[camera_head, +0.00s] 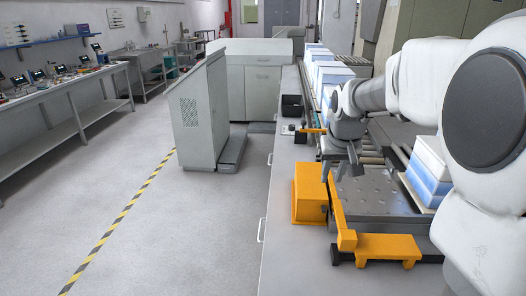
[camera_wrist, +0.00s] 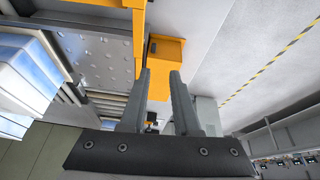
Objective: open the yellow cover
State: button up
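A yellow box-shaped cover (camera_head: 309,194) sits at the left edge of the metal plate (camera_head: 385,192) in the head view. It also shows in the wrist view (camera_wrist: 167,52), beyond my fingertips. A long yellow bar (camera_head: 341,218) runs along the plate's left edge beside it and meets a yellow bracket (camera_head: 388,246) at the front. I cannot tell whether the bar and box are one part. My gripper (camera_head: 342,168) is above the plate's far left part, close to the box. In the wrist view my gripper (camera_wrist: 161,74) is open, with nothing visibly held between its fingers.
White-and-blue blocks (camera_head: 329,72) stand on the roller conveyor behind. Another such block (camera_head: 428,172) is right of the plate. A small black bin (camera_head: 292,105) stands on the grey counter (camera_head: 285,165). A grey cabinet (camera_head: 199,107) stands left.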

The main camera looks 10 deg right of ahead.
jog(key=w+d+f, duration=0.2)
jog(key=b, duration=0.1)
send_near(324, 208)
jog(key=shift+m, duration=0.4)
jog(key=x, duration=0.7)
jog(key=shift+f, duration=0.4)
grip_shut()
dwell(0.7)
